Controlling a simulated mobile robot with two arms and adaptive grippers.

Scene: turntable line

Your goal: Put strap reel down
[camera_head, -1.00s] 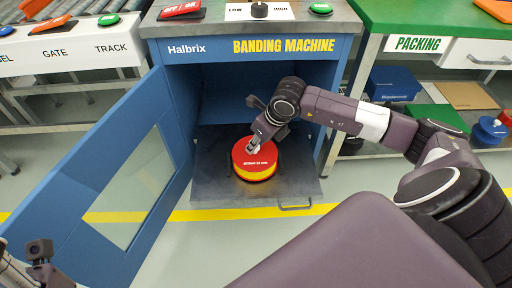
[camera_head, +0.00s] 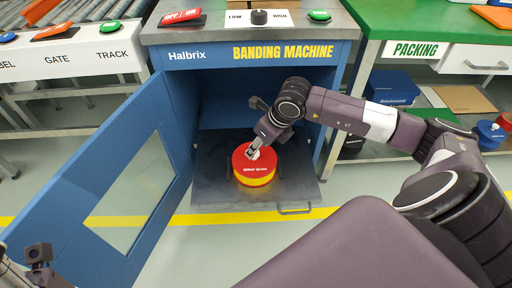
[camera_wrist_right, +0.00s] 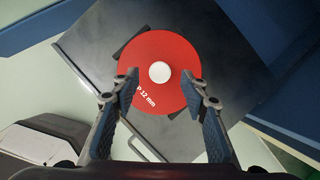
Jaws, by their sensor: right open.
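The strap reel (camera_head: 262,170), a red disc with a yellow lower band, lies flat on the pulled-out tray (camera_head: 218,192) of the banding machine. In the right wrist view the reel (camera_wrist_right: 160,110) shows its red top and a white round hub (camera_wrist_right: 160,72). My right gripper (camera_head: 255,150) is above the reel's top. In the wrist view its two fingers (camera_wrist_right: 160,88) stand wide apart on either side of the hub, holding nothing. At the lower left of the head view a dark part of my left arm (camera_head: 40,262) shows; its fingers cannot be made out.
The blue machine door (camera_head: 70,200) with a window stands open on the left. The cabinet opening is behind the reel. A green packing table (camera_head: 430,20) with a shelf of boxes stands on the right, a conveyor with buttons (camera_head: 75,50) on the left.

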